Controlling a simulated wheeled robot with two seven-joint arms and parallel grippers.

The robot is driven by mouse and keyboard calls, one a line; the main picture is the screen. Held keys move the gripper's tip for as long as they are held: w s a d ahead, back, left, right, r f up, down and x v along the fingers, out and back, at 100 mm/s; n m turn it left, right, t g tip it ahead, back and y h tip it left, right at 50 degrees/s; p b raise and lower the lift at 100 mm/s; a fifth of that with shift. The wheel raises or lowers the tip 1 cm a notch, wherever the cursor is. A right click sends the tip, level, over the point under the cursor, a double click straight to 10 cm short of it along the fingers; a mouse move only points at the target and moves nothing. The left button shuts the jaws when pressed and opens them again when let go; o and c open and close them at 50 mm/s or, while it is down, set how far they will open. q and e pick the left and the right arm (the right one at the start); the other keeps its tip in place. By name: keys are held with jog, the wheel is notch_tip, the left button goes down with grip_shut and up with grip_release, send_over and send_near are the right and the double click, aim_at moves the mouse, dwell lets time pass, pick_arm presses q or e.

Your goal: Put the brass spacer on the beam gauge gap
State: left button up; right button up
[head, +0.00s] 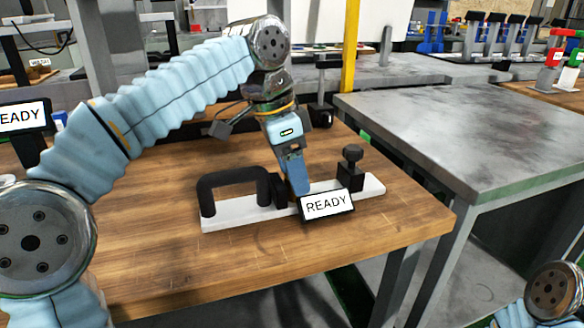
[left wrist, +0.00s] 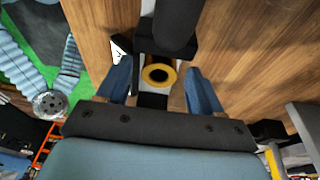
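The beam gauge (head: 235,222) lies on the wooden table, with a white bar, a black arched handle (head: 232,180) and a black knobbed post (head: 351,168). My left gripper (head: 298,190) points down at the gauge's middle, behind its READY display (head: 327,204). In the left wrist view, the brass spacer (left wrist: 159,66) is a yellow ring with a dark centre, over the gauge's bar, close to black gauge parts. My left gripper's blue fingers (left wrist: 160,85) are apart on either side of it, with space visible between each finger and the ring. The spacer's underside is hidden. My right gripper is outside both views.
The wooden table (head: 160,275) is clear in front of the gauge. A grey metal table (head: 470,140) stands to the right, across a gap. Another READY display (head: 22,117) stands at the left. A yellow post (head: 349,50) rises behind.

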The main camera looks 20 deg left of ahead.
aim_at(279, 179)
pick_arm(q)
jog(key=shift+r, duration=0.3)
jog(key=p+v, duration=0.3)
jog(key=v, duration=0.8)
jog(key=shift+r+p, duration=0.35)
jog(key=shift+p, duration=0.05)
